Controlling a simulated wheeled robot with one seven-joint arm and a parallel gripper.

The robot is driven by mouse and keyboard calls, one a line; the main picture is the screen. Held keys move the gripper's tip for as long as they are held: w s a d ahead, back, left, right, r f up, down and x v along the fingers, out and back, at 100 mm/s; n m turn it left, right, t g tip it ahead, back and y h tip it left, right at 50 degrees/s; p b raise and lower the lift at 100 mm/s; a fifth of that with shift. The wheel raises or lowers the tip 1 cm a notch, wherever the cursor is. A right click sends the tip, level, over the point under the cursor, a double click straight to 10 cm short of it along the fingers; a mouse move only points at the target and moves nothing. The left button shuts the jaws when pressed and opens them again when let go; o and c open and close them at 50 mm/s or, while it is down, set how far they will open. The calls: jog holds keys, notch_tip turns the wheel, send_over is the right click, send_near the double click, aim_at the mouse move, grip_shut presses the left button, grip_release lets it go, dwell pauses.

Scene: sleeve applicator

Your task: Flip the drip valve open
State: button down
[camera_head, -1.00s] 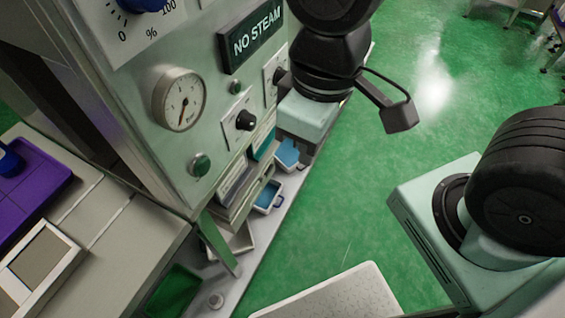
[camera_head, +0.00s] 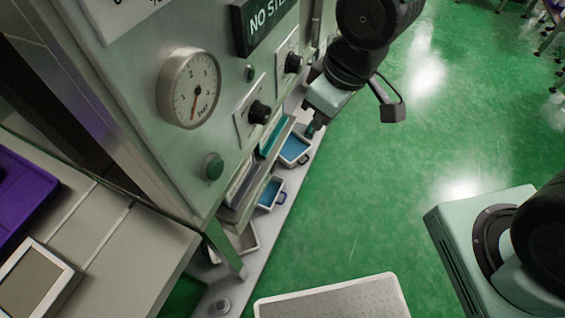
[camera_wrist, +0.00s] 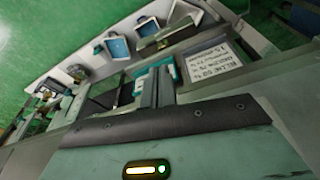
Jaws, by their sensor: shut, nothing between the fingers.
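I cannot pick out the drip valve for certain in either view. The machine's front panel (camera_head: 215,140) fills the left middle of the head view and carries knobs and a gauge. My gripper (camera_head: 312,130) is beside the panel's far right part, pointing down, above the trays. In the wrist view my gripper's fingers (camera_wrist: 156,86) are together with nothing between them. Beyond them are a printed label (camera_wrist: 208,62) and a dark box-like part. The gripper touches nothing that I can make out.
A round gauge (camera_head: 189,88), a green button (camera_head: 213,166) and a black knob (camera_head: 259,112) are on the panel. Blue-lined trays (camera_head: 294,150) sit low beside it. A pale perforated plate (camera_head: 335,300) is at the bottom. Green floor (camera_head: 400,200) is open to the right.

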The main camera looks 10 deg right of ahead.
jog(key=w+f+n+t+y+b, duration=0.1)
jog(key=w+f+y+b, duration=0.2)
jog(key=f, duration=1.1)
jog(key=w+f+n+t+y+b, duration=0.1)
jog(key=w+f+y+b, duration=0.2)
jog(key=w+f+b, duration=0.4)
notch_tip(320, 180, down, 8)
jog(key=shift+w+d+r+t, duration=0.1)
jog(key=shift+w+d+t, duration=0.3)
jog(key=shift+w, duration=0.75)
jog(key=shift+n, duration=0.3)
jog(key=b+x, duration=0.1)
jog(key=x, duration=0.9)
jog(key=shift+s, duration=0.15)
